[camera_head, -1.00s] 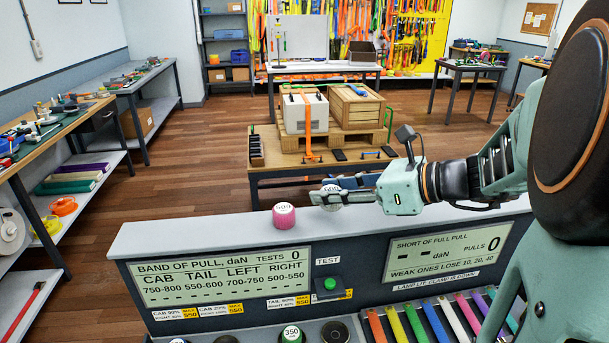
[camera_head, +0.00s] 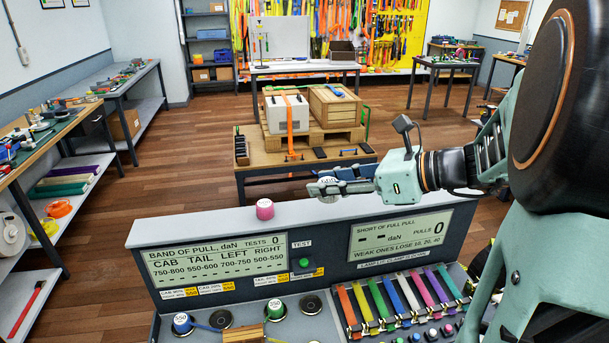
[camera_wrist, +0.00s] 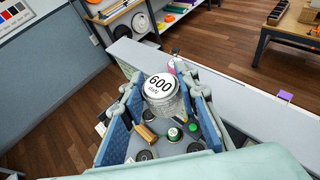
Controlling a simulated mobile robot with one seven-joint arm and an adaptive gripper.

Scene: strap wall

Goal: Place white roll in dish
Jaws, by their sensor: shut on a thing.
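The white roll (camera_wrist: 160,88), its cap marked 600 daN, is between the blue pads of my gripper (camera_wrist: 158,108) in the wrist view. In the head view my gripper (camera_head: 328,186) is shut on it above the grey ledge of the console, right of a pink roll (camera_head: 265,209). Two dark round dishes, one right (camera_head: 311,305) and one left (camera_head: 221,318), look empty on the console's lower deck. A green-capped roll (camera_head: 276,309) and a blue roll (camera_head: 182,323) sit in other dishes there. The white roll is apart from all dishes.
The console's display panel (camera_head: 218,260) rises behind the lower deck. A row of coloured straps (camera_head: 405,298) lies at the deck's right. A wooden block (camera_head: 250,334) is at the front. A low table (camera_head: 250,163) with boxes stands beyond the ledge.

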